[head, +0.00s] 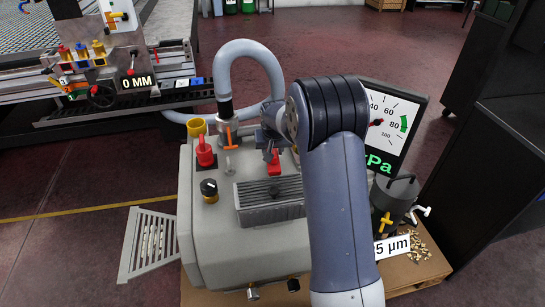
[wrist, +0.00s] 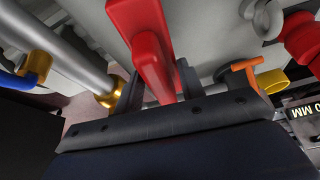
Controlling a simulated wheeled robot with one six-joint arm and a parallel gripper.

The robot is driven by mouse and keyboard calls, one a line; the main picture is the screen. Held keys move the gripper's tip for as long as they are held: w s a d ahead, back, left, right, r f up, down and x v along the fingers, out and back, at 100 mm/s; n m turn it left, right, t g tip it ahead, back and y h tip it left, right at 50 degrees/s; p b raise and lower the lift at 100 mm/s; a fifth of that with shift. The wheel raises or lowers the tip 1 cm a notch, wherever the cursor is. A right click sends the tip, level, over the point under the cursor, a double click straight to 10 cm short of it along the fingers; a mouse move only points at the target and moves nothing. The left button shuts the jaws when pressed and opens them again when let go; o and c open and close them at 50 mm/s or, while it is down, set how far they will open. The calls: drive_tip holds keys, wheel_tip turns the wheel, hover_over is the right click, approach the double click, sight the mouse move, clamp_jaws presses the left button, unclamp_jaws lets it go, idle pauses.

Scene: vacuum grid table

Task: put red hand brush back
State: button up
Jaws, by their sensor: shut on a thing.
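The red hand brush (wrist: 150,55) fills the middle of the wrist view, its red body running between the two dark fingers of my gripper (wrist: 158,88). My gripper is shut on it. In the head view my gripper (head: 271,152) is over the top of the grey machine, with a small part of the red brush (head: 274,167) showing below it, near the dark ribbed block. My arm hides part of the machine top. I cannot tell whether the brush touches the machine.
The grey machine (head: 215,245) carries a red knob (head: 205,152), a yellow cup (head: 197,126), an orange-handled valve (head: 231,143) and a ribbed block (head: 268,199). A thick hose (head: 250,48) arches behind. A gauge panel (head: 390,120) stands at right.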

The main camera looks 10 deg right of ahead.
drive_tip(key=shift+f, duration=1.05)
drive_tip(key=shift+f+b, duration=0.35)
drive_tip(key=shift+f, duration=0.15)
drive_tip(key=o, duration=1.1)
drive_tip(key=shift+r, duration=0.1)
drive_tip(key=shift+r+p, duration=0.2)
drive_tip(key=shift+p, duration=0.1)
drive_tip(key=p+v, duration=0.1)
drive_tip(key=v, duration=0.9)
drive_tip(key=shift+a+r, duration=0.15)
drive_tip(key=shift+r, duration=0.3)
drive_tip(key=shift+f, duration=0.1)
